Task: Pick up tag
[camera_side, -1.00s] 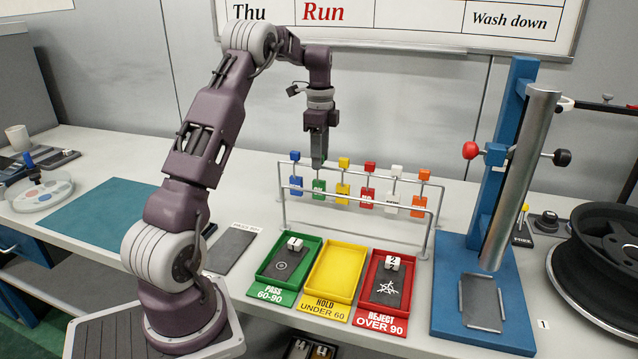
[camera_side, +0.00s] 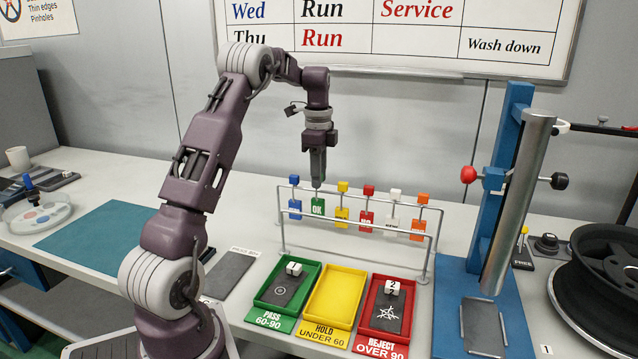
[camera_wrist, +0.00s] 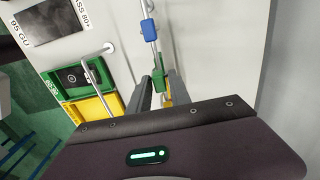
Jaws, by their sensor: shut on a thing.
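The green OK tag (camera_side: 318,207) hangs below my gripper (camera_side: 317,184) at the wire rack, between the blue tag (camera_side: 295,210) and the yellow tag (camera_side: 342,216). My gripper points down and is shut on the top of the green tag; the jaws hide that top in the side view. The tag sits slightly higher than its neighbours. In the wrist view the green tag (camera_wrist: 158,78) shows between the two fingers. I cannot tell whether it is clear of the rail.
The wire rack (camera_side: 433,240) also carries red, white and orange tags. In front stand the green pass tray (camera_side: 310,292), yellow hold tray (camera_side: 335,296) and red reject tray (camera_side: 372,290). A blue stand (camera_side: 455,285) with a metal cylinder is at the right.

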